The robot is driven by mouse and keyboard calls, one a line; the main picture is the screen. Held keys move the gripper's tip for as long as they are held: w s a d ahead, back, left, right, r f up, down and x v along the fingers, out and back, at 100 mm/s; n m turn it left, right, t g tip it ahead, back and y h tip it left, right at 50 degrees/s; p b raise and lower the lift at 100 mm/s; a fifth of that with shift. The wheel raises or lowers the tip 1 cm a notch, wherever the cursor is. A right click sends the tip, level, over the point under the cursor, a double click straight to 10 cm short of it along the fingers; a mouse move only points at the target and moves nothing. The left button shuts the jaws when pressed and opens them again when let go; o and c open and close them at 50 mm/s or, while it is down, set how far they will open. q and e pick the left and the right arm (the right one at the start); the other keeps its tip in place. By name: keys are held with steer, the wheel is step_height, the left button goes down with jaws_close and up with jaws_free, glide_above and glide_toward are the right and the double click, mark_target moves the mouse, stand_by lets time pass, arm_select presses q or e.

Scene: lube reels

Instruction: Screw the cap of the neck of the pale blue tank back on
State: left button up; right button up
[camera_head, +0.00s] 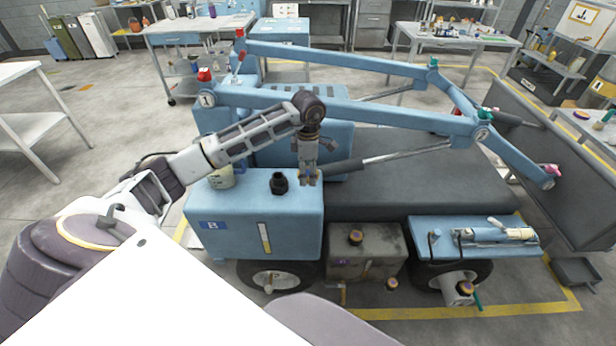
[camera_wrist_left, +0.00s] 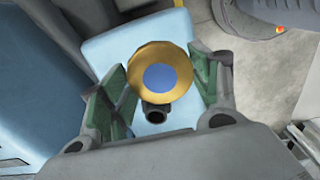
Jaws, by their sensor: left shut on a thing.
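The pale blue tank (camera_head: 290,232), marked B, stands at the left end of the blue machine. Its short black neck (camera_head: 279,182) is open on top, and it also shows in the left wrist view (camera_wrist_left: 155,114). My left gripper (camera_head: 309,179) is shut on a gold cap with a blue centre (camera_wrist_left: 158,78). It holds the cap above the tank's right part, to the right of the neck and apart from it. In the head view the fingers mostly hide the cap. My right gripper is not in view.
Blue lift arms (camera_head: 370,112) run behind my left gripper. A cylinder (camera_head: 376,160) lies close to its right. A pale container (camera_head: 221,178) stands behind the blue tank's left part.

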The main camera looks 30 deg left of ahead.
arm_select(q)
steer(key=shift+r, duration=0.2)
stand_by(0.5)
steer(key=shift+a+r+p, duration=0.1)
steer(key=shift+r+p, duration=0.5)
steer(key=shift+p, duration=0.1)
steer(key=shift+r+p, duration=0.55)
steer(key=shift+p, duration=0.05)
